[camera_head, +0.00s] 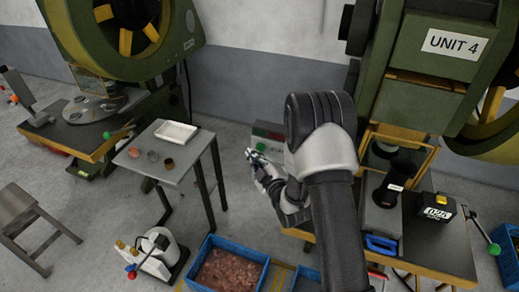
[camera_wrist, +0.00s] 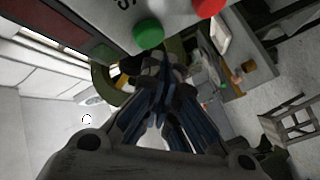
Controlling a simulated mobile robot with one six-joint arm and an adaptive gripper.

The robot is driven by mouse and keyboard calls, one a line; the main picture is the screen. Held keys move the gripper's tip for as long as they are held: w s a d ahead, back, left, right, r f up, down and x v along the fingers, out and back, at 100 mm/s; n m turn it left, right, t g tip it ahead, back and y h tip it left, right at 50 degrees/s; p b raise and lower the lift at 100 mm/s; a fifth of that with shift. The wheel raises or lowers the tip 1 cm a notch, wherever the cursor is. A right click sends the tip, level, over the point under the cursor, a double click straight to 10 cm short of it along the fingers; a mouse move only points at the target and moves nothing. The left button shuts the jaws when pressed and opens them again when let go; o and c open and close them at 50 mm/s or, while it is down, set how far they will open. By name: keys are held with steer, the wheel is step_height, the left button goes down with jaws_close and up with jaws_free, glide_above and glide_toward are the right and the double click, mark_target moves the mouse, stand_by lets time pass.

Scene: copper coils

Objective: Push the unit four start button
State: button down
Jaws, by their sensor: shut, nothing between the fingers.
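The unit four machine carries a white "UNIT 4" sign (camera_head: 454,44) at the upper right of the head view. A grey control box (camera_head: 268,131) stands left of my arm, partly hidden by it. In the wrist view the box's pale face (camera_wrist: 178,22) shows a green button (camera_wrist: 148,34) and a red button (camera_wrist: 208,6), with part of some black lettering at the top edge. My gripper (camera_head: 254,158) is shut and empty beside the box. In the wrist view the closed fingertips (camera_wrist: 167,68) appear just below the green button; I cannot tell whether they touch it.
A small table (camera_head: 186,157) with a white tray (camera_head: 176,132) stands to the left. Blue crates of copper-coloured pieces (camera_head: 230,270) are on the floor below. A black and yellow device (camera_head: 436,208) sits on the right bench. Another green machine (camera_head: 130,40) stands at the back left.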

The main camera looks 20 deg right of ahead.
steer(key=shift+w+d, duration=0.1)
steer(key=shift+w, duration=0.05)
stand_by(0.4)
steer(key=shift+w+d+b, duration=0.15)
steer(key=shift+w+b, duration=0.1)
steer(key=shift+b, duration=0.2)
steer(key=shift+w+d+b, duration=0.3)
steer(key=shift+w+d, duration=0.05)
steer(key=shift+w, duration=0.05)
stand_by(0.6)
steer(key=shift+s+a, duration=0.1)
stand_by(0.3)
steer(key=shift+s+a+b, duration=0.35)
steer(key=shift+s+a, duration=0.1)
steer(key=shift+s, duration=0.2)
steer(key=shift+s+a, duration=0.1)
steer(key=s+a, duration=0.1)
steer(key=s, duration=0.1)
steer(key=s+a+b, duration=0.1)
steer(key=s, duration=0.1)
steer(key=shift+a+b, duration=0.3)
steer(key=shift+a, duration=0.1)
